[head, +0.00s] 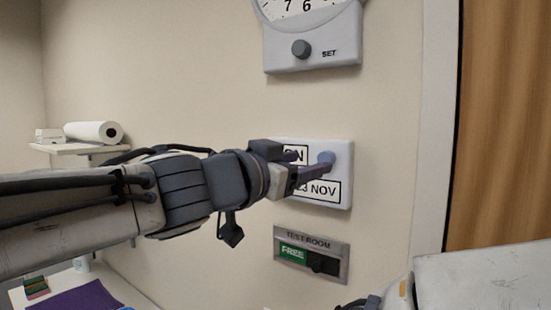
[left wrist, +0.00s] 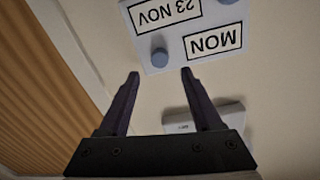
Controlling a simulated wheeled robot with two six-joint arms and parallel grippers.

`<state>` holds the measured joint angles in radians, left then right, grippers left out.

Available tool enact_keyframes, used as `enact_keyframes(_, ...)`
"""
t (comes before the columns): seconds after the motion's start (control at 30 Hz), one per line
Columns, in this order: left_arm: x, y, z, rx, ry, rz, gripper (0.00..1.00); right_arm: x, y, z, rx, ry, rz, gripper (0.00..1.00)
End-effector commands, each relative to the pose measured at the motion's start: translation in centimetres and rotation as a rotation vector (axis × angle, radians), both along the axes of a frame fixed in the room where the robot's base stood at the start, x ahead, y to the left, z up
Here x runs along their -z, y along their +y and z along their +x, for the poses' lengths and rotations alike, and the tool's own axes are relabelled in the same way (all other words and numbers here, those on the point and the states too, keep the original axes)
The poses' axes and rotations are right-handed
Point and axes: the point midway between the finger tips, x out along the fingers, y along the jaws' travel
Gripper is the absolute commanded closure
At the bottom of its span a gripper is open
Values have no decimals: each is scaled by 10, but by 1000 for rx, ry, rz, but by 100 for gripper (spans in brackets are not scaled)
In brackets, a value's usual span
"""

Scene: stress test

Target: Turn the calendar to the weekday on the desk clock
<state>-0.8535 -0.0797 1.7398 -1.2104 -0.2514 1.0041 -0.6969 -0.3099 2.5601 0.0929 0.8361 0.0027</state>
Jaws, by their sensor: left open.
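The wall calendar (head: 343,178) is a white plate with a weekday window and a date window reading 23 NOV. In the left wrist view the calendar (left wrist: 200,18) appears upside down and its weekday window reads MON. A grey-blue round knob (head: 326,158) sits right of the weekday window; this knob (left wrist: 159,55) also shows in the wrist view. My left gripper (head: 312,163) is in front of the calendar. Its open fingers (left wrist: 160,74) point at the weekday knob, with nothing held. The desk clock is not in view.
A wall clock with a SET knob (head: 301,49) hangs above the calendar. A TEST ROOM sign (head: 311,259) with a green FREE field and dark slider is below. A shelf (head: 75,148) carries a paper roll (head: 95,132). A wooden door (head: 505,120) is at right.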

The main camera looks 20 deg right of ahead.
Motion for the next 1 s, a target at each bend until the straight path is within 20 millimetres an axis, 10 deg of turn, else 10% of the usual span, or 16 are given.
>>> enact_keyframes(0.3, 0, -43, 23, -1, 1, 2, 34, -2, 0, 0, 0, 0, 0, 34)
enact_keyframes(0.7, 0, -50, 27, -2, 0, 1, 34, -2, 0, 0, 0, 0, 0, 34)
enact_keyframes(0.87, 0, -50, 27, -2, 0, 1, 95, -2, 0, 0, 0, 0, 0, 34)
enact_keyframes(1.0, 0, -49, 27, -3, 1, 1, 100, -2, 0, 0, 0, 0, 0, 34)
